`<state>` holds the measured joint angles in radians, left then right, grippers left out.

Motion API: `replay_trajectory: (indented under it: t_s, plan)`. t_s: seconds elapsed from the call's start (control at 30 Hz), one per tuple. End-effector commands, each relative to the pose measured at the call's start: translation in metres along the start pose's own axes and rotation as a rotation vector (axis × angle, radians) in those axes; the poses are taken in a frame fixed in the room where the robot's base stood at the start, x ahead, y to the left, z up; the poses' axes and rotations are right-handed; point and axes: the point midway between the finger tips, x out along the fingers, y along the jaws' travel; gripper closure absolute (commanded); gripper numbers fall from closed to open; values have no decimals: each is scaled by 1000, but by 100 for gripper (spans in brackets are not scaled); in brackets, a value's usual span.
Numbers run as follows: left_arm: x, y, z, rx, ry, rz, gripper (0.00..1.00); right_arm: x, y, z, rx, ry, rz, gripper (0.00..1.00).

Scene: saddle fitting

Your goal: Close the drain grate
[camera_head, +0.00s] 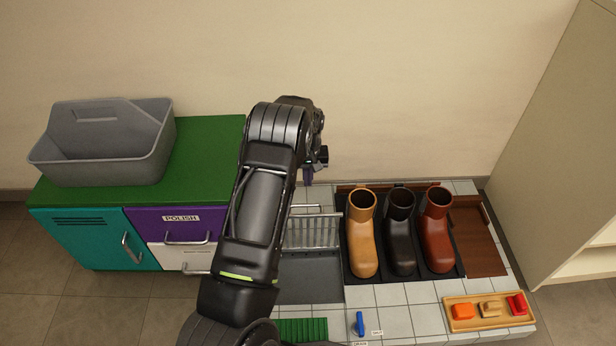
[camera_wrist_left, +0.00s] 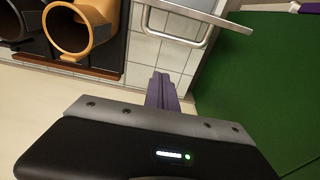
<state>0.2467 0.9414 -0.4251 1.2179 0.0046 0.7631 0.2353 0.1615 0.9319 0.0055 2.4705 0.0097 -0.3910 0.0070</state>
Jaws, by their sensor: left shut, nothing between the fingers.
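The drain grate (camera_head: 313,233) is a metal grille with slim bars, at the back of a dark recessed basin (camera_head: 311,283) in the tiled floor. It looks tilted up, with the basin in front uncovered; its exact angle is hard to tell. A metal bar handle runs along its far edge, and a metal bar (camera_wrist_left: 178,36) shows at the top of the left wrist view. My left gripper (camera_head: 309,176) has purple fingers, shut and empty, above and behind the grate near the wall. The fingers (camera_wrist_left: 161,88) point toward the bar, apart from it. My arm hides the grate's left side.
Tan, black and red-brown boots (camera_head: 400,242) stand on a dark tray right of the grate. A green-topped cabinet (camera_head: 207,150) with a grey caddy (camera_head: 105,150) stands left. A wooden tray (camera_head: 455,322) of small items, a blue tool (camera_head: 360,323) and a green mat (camera_head: 303,329) lie in front.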

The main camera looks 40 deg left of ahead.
Motion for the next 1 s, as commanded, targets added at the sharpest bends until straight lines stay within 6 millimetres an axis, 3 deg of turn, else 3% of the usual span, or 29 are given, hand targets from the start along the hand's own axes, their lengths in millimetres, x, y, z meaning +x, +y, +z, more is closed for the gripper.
replay_trajectory:
  t_s: [0.03, 0.27, 0.3, 0.6, 1.0]
  plan:
    - [17, 0, 1, -1, -2, -1, 100, 9, 3, 0, 0, 2, 0, 57]
    - [67, 0, 1, 0, -2, 0, 100, 31, 10, -2, 1, 14, 0, 57]
    - [55, 1, 6, 1, 1, 2, 100, 28, 8, -3, 2, 15, 0, 57]
    - [45, 0, 34, 1, 1, 1, 100, 32, 10, -4, 2, 15, -2, 57]
    - [44, 0, 38, 0, 0, 0, 100, 32, 10, -4, 2, 15, -2, 57]
